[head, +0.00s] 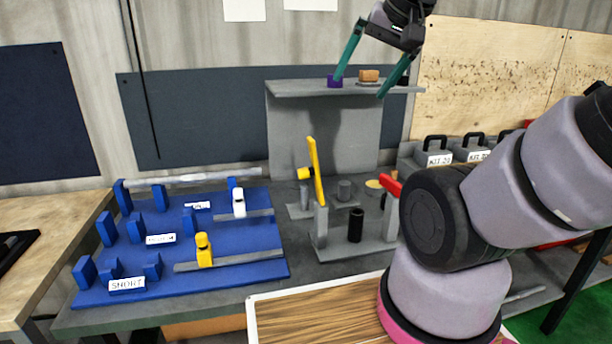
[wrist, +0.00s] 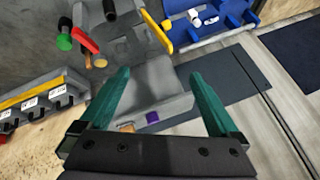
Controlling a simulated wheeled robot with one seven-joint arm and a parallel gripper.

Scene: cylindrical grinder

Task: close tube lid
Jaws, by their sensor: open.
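A black tube (head: 355,225) stands upright on a grey fixture at the middle of the bench. A yellow flap (head: 316,171), which may be the lid, stands raised and slightly tilted beside it, on a grey post. The flap also shows near the top of the wrist view (wrist: 158,32), and a dark cylinder (wrist: 109,9) that looks like the tube is left of it. My gripper (head: 359,88) is open and empty, high above the fixture in front of the upper shelf. Its two green fingers show wide apart in the wrist view (wrist: 158,76).
A grey shelf (head: 290,88) behind the fixture carries a purple block (head: 335,82) and an orange-brown block (head: 368,75). A red lever (head: 389,184) is right of the tube. A blue rack (head: 190,265) is at left. Grey kit boxes (head: 437,156) stand at right.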

